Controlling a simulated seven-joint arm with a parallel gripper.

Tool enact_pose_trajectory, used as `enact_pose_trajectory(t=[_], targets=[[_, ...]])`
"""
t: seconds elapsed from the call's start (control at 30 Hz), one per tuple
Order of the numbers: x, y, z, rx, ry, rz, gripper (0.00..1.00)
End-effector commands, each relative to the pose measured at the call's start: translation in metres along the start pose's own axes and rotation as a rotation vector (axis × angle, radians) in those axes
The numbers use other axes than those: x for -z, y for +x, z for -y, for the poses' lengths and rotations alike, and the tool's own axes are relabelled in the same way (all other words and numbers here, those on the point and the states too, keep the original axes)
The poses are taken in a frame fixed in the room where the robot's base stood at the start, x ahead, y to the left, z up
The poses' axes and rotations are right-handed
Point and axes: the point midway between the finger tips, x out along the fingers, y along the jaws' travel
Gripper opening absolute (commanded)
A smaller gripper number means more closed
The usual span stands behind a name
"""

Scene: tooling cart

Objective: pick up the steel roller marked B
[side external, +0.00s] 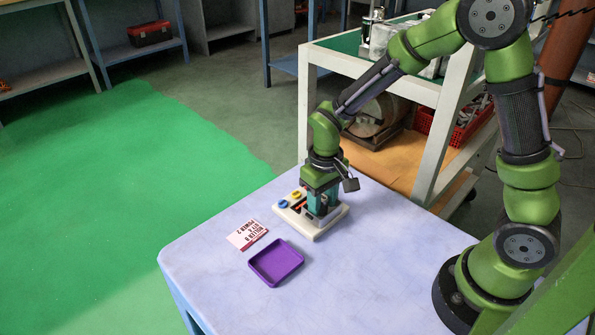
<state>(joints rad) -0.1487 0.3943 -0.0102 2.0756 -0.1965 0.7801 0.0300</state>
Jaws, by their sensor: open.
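My gripper (321,208) is open and points down over the right part of a white panel (316,233) on the table. Its teal fingers are low, close to the panel's top. I cannot make out a steel roller or a letter B on one; the gripper hides part of the panel. A blue round piece (283,204) and a yellow piece (296,195) show on the panel's left part, with small red and dark parts beside the fingers.
A purple tray (252,268), empty, and a printed card (247,234) with upside-down text lie on the pale table (205,255). The table's left and front areas are clear. A white-framed cart (432,150) stands behind, close to my arm.

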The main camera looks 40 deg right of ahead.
Motion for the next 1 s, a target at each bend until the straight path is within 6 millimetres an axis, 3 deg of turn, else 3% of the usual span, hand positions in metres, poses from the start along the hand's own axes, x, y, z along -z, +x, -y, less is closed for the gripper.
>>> enact_pose_trajectory(t=[0.07,0.3,0.33,0.67,1.0], targets=[[0.000,0.000,0.000,0.000,0.000,0.000,0.38],[0.000,-0.001,0.000,0.000,0.000,0.000,0.01],[0.000,-0.001,0.000,0.000,0.000,0.000,0.00],[0.001,-0.005,0.000,0.001,0.000,-0.002,0.00],[0.001,-0.068,0.000,0.002,0.000,-0.007,0.00]])
